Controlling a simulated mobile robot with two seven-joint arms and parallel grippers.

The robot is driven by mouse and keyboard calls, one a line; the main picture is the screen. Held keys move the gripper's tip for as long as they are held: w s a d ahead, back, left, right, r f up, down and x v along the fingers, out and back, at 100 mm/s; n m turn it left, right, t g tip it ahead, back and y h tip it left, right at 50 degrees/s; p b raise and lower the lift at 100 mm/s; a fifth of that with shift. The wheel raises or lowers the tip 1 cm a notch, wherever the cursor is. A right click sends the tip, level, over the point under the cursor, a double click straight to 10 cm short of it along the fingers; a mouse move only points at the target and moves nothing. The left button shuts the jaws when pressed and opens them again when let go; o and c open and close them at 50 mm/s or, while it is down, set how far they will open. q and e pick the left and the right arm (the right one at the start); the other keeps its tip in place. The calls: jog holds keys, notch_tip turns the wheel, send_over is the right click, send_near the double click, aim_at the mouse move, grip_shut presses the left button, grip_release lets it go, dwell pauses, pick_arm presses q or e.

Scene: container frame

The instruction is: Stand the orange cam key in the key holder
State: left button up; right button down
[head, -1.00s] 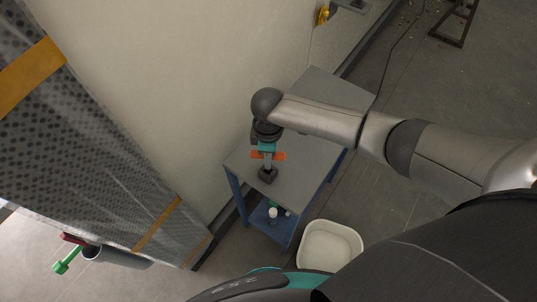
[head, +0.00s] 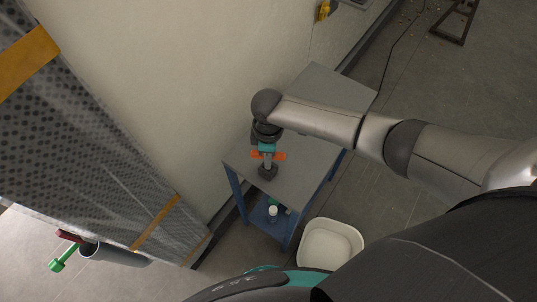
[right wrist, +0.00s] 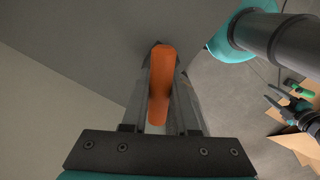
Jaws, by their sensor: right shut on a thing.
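The orange cam key (head: 280,156) shows in the head view as a short orange bar crossing my right gripper above a small grey table (head: 306,135). My right gripper (head: 267,162) is shut on it. In the right wrist view the orange key (right wrist: 160,85) lies between the two grey fingers (right wrist: 163,70). A small dark block (head: 268,173) on the table, probably the key holder, is just below the fingers and key. I cannot tell whether the key's lower end is in it or above it.
The table's top is otherwise mostly bare, and a white-capped bottle (head: 273,211) stands on its blue lower shelf. A pale wall (head: 180,90) rises close on the left. A white bin (head: 330,244) stands on the floor in front.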

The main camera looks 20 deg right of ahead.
jog(key=shift+f+b, duration=0.6)
jog(key=shift+f, duration=0.3)
jog(key=c, duration=0.6)
grip_release()
notch_tip(320, 180, up, 15)
jog(key=p, duration=0.2)
jog(key=shift+r+p, duration=0.2)
jog(key=shift+p, duration=0.1)
notch_tip(320, 180, up, 6)
jog(key=p, duration=0.8)
